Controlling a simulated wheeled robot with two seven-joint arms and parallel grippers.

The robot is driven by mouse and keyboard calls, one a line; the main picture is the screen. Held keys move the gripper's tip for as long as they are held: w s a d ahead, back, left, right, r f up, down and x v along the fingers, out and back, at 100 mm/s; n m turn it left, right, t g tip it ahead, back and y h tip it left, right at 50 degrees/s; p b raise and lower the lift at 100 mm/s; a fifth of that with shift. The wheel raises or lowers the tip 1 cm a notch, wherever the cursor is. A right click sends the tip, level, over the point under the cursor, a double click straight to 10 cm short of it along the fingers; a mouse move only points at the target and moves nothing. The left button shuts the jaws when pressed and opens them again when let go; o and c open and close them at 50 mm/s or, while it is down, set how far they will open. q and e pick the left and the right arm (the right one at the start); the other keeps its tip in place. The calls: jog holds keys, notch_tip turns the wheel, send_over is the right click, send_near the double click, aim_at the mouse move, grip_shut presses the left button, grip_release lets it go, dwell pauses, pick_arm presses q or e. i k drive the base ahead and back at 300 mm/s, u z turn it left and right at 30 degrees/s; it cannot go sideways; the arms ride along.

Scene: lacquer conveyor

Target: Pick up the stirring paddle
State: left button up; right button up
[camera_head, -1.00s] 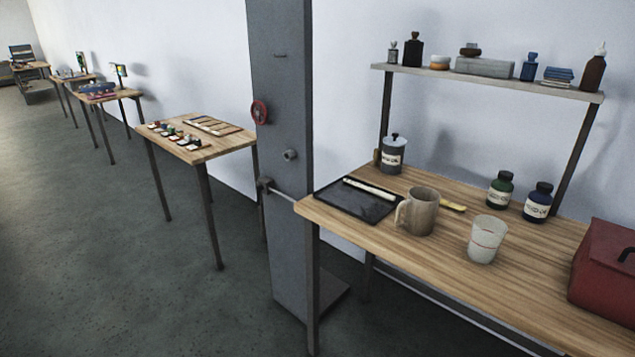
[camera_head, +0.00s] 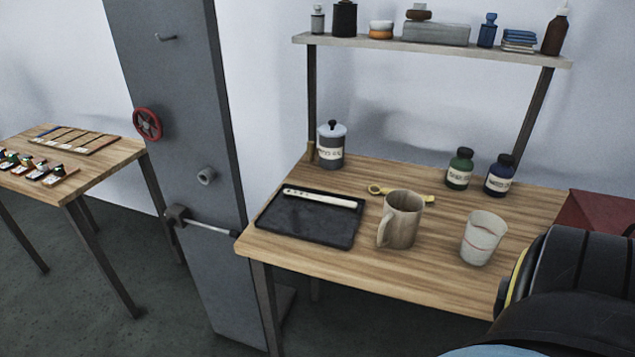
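A pale, flat stick (camera_head: 320,198), which looks like the stirring paddle, lies along the back part of a black tray (camera_head: 310,221) on the wooden table. Its left end is slightly wider and has small dark marks. Nothing covers it. A dark rounded part of my own body fills the lower right corner. Neither of my grippers is in view.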

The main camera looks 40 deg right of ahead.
aim_at(324, 200)
jog(key=z, duration=0.75)
jog(key=i, duration=0.85)
jog(key=z, duration=0.85)
